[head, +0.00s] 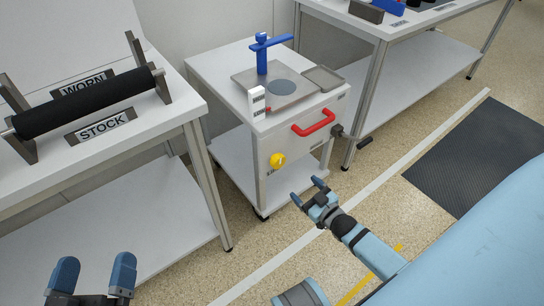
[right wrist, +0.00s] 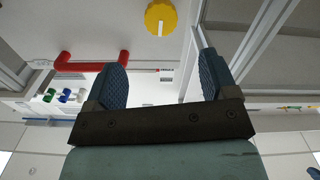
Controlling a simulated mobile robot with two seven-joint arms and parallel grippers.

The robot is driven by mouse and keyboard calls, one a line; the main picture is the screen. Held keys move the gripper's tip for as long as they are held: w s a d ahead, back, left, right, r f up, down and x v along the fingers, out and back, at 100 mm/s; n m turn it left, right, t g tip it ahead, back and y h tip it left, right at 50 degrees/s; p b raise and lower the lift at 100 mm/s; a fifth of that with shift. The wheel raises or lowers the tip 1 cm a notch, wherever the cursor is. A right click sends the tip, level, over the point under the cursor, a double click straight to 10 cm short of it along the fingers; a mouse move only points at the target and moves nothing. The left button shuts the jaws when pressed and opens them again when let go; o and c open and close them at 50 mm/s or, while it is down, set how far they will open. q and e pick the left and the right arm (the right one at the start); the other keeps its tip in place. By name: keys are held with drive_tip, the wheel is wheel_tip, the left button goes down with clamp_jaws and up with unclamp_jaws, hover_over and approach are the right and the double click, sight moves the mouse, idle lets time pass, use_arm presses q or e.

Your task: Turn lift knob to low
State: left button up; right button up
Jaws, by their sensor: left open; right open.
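The yellow round knob (head: 277,160), which I take for the lift knob, sits on the front panel of the white cart (head: 255,205), low at the left. It also shows at the top of the right wrist view (right wrist: 160,16), with a pale pointer mark. Its label is too small to read. My right gripper (head: 306,190) is open and empty, in front of the cart, lower right of the knob in the picture and apart from it. Its two fingers (right wrist: 165,78) show spread in the wrist view. My left gripper (head: 95,272) is open and empty at the lower left.
The cart front has a red handle (head: 313,123) and a black crank (head: 350,136) at its right. A blue post (head: 262,58) stands on top. A table with a black roll (head: 85,103) is left; another table (head: 365,22) is back right. Floor before the cart is clear.

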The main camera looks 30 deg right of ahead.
sight(281, 164)
drive_tip(key=w+b, duration=0.1)
drive_tip(key=w, duration=0.3)
drive_tip(key=w+b, duration=0.2)
drive_tip(key=w, duration=0.1)
drive_tip(key=w+a+b, duration=0.1)
drive_tip(key=w, duration=0.3)
drive_tip(key=shift+w, duration=0.35)
use_arm(q)
drive_tip(key=shift+s+d+f+m+g, duration=0.1)
drive_tip(key=shift+f+m+g, duration=0.3)
drive_tip(key=shift+f, duration=1.1)
drive_tip(key=shift+s+d+f+m+g, duration=0.1)
drive_tip(key=shift+f+g, duration=0.6)
drive_tip(key=shift+f, duration=0.75)
use_arm(e)
drive_tip(key=shift+w, duration=0.65)
drive_tip(key=c, duration=0.9)
drive_tip(key=shift+r+n+p, duration=0.2)
drive_tip(key=shift+n+p, duration=0.2)
drive_tip(key=shift+p, duration=0.15)
drive_tip(key=shift+f, duration=0.15)
drive_tip(key=o, duration=0.8)
use_arm(q)
drive_tip(key=shift+s+r+n, duration=0.15)
drive_tip(key=shift+r+n, duration=0.15)
drive_tip(key=shift+r, duration=0.1)
use_arm(e)
drive_tip(key=shift+o, duration=0.5)
